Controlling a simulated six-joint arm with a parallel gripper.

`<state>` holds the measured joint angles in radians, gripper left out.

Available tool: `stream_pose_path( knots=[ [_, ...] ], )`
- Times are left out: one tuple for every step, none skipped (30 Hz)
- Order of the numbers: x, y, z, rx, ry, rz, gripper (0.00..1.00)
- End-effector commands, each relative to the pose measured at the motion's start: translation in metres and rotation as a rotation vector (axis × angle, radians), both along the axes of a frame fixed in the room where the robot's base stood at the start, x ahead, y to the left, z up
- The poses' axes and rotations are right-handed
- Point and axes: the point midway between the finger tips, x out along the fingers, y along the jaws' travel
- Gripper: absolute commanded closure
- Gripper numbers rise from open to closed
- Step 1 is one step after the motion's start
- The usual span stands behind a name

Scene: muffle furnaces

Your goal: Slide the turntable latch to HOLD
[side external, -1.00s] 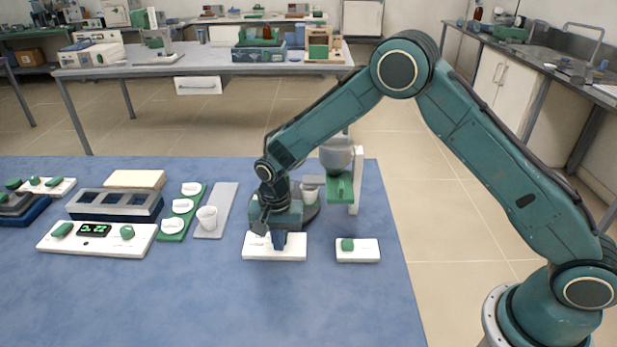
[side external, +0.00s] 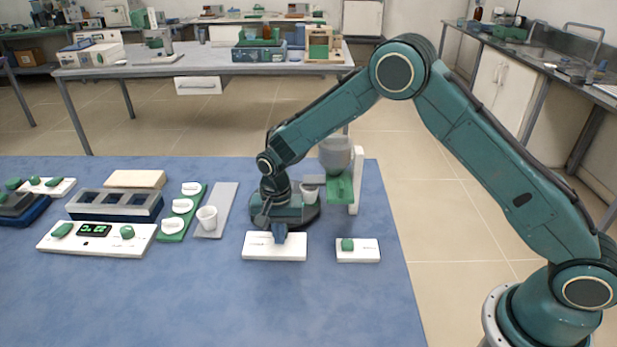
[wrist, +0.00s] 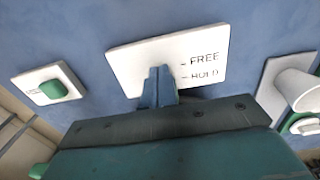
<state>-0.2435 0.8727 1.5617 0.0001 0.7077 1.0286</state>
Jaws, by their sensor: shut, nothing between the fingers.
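The white latch plate (side external: 258,248) lies on the blue table; its FREE and HOLD labels show in the wrist view (wrist: 135,55), with HOLD nearer my gripper's body. My gripper (side external: 279,238) is shut, its fingertips (wrist: 160,75) down over the middle of the plate, left of the labels. No latch knob shows; the fingers may hide it, so I cannot tell its position or whether I touch it. The dark round turntable (side external: 312,213) is behind my gripper and partly hidden, with a small white cup (side external: 308,195) at it.
A white box with a green knob (side external: 347,244) stands to the right, in front of a green and white dispenser stand (side external: 355,185). To the left are a grey strip with a white cup (side external: 207,217), a green strip with white dishes (side external: 170,228) and a display panel (side external: 95,243). The table front is clear.

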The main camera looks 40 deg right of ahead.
Motion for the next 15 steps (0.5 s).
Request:
stream_pose_path(
  knots=[
    [-0.001, 0.0013, 0.0002, 0.0, 0.0, 0.001, 1.0],
    [-0.0016, 0.0018, 0.0003, 0.0, 0.0, 0.001, 1.0],
    [-0.0023, 0.0027, 0.0004, 0.0, 0.0, 0.001, 1.0],
    [-0.0028, 0.0032, 0.0004, 0.001, -0.001, 0.0, 1.0],
    [-0.0032, 0.0037, 0.0004, 0.001, -0.001, 0.0, 1.0],
    [-0.0037, 0.0042, 0.0005, 0.001, -0.001, 0.0, 1.0],
    [-0.004, 0.0045, 0.0005, 0.001, -0.001, 0.0, 1.0],
    [-0.0042, 0.0047, 0.0004, 0.001, -0.001, 0.0, 1.0],
    [-0.0043, 0.0049, 0.0004, 0.0, -0.001, 0.0, 1.0],
    [-0.0044, 0.0049, 0.0004, 0.0, -0.001, 0.0, 1.0],
    [-0.0044, 0.0049, 0.0004, 0.001, -0.001, 0.0, 1.0],
    [-0.0043, 0.0049, 0.0005, 0.001, -0.001, 0.0, 1.0],
    [-0.0043, 0.0049, 0.0007, 0.0, -0.001, 0.0, 1.0],
    [-0.0043, 0.0049, 0.001, 0.0, -0.001, 0.0, 1.0],
    [-0.0043, 0.0049, 0.0017, 0.0, -0.001, 0.0, 1.0]
  ],
)
